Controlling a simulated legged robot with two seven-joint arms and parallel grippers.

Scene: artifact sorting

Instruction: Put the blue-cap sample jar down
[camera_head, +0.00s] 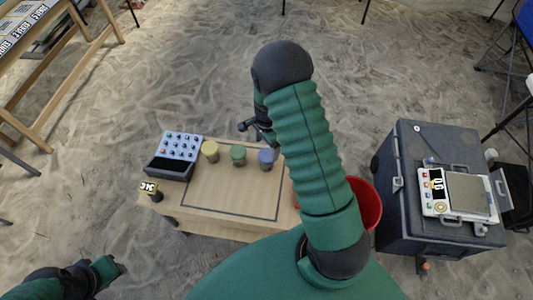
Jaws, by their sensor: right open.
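The blue-cap sample jar (266,160) stands upright on the low wooden table, at the right end of a row. A green-cap jar (238,155) and a yellow-cap jar (210,152) stand to its left. My right gripper (257,130) is open, just above the blue-cap jar in the picture and near the table's far edge. My right arm covers part of the space beside the jar. I cannot tell whether the gripper touches the jar. Part of my left arm shows at the lower left; its fingers are not clear.
The table (225,227) has a dark outlined area, mostly bare. A red bucket (370,205) is partly hidden by my arm. A dark case (408,160) at right carries a scale (438,181).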

